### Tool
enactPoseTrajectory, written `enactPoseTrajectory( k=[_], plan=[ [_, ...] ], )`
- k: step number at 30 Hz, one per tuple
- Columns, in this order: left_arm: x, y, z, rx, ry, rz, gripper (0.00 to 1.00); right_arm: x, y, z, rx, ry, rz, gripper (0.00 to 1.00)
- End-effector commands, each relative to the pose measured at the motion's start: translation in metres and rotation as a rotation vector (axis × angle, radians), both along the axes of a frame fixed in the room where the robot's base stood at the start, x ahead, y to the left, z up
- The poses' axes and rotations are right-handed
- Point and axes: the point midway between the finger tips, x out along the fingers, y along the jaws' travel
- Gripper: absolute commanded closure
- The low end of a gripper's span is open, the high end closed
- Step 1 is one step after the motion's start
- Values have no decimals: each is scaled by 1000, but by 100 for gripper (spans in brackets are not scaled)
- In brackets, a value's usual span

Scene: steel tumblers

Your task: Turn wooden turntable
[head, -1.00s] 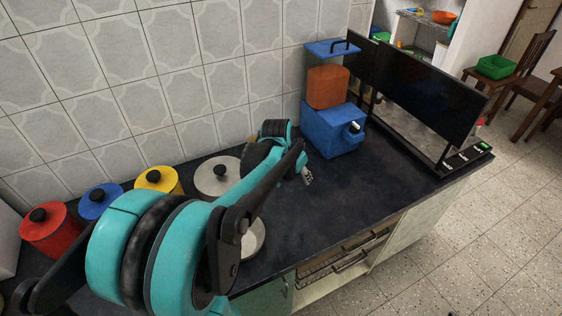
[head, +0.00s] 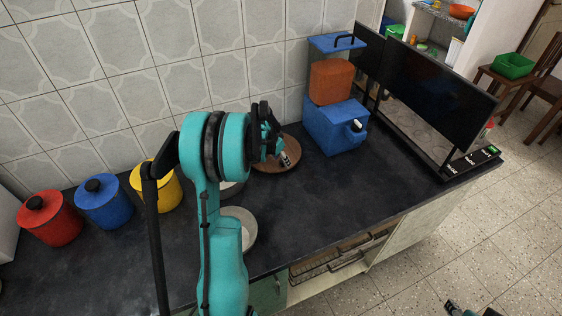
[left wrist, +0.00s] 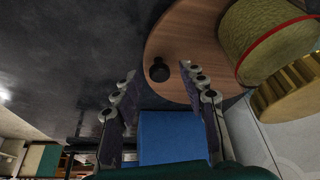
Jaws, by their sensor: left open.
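The wooden turntable (head: 293,149) is a round brown disc on the dark counter, left of the blue dispenser and partly hidden by my left arm. In the left wrist view the turntable (left wrist: 190,35) carries a small dark knob (left wrist: 159,70) at its edge. My left gripper (head: 281,158) is over the disc in the head view. In the left wrist view the gripper (left wrist: 159,77) is open, with the knob between the two fingertips. I cannot tell whether either finger touches it.
A yellow-green cylinder with a red band (left wrist: 262,38) and a ribbed golden piece (left wrist: 285,92) are at the turntable. The blue dispenser (head: 335,128) stands close on the right. Red (head: 50,220), blue (head: 105,203) and yellow (head: 165,190) canisters line the wall.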

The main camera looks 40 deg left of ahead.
Motion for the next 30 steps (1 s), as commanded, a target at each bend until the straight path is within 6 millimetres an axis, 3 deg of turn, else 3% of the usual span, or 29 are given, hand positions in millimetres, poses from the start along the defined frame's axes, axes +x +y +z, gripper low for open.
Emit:
enactPoseTrajectory(
  k=[9, 14, 30],
  plan=[
    [2, 0, -3, 0, 0, 0, 58, 0, 0, -1, 0, 0, 0, 60],
    [2, 0, -3, 0, 0, 0, 100, 0, 0, -1, 0, 0, 0, 60],
    [6, -3, -3, 0, -1, 49, 100, 0, 0, -1, 0, 0, 0, 60]
  ],
)
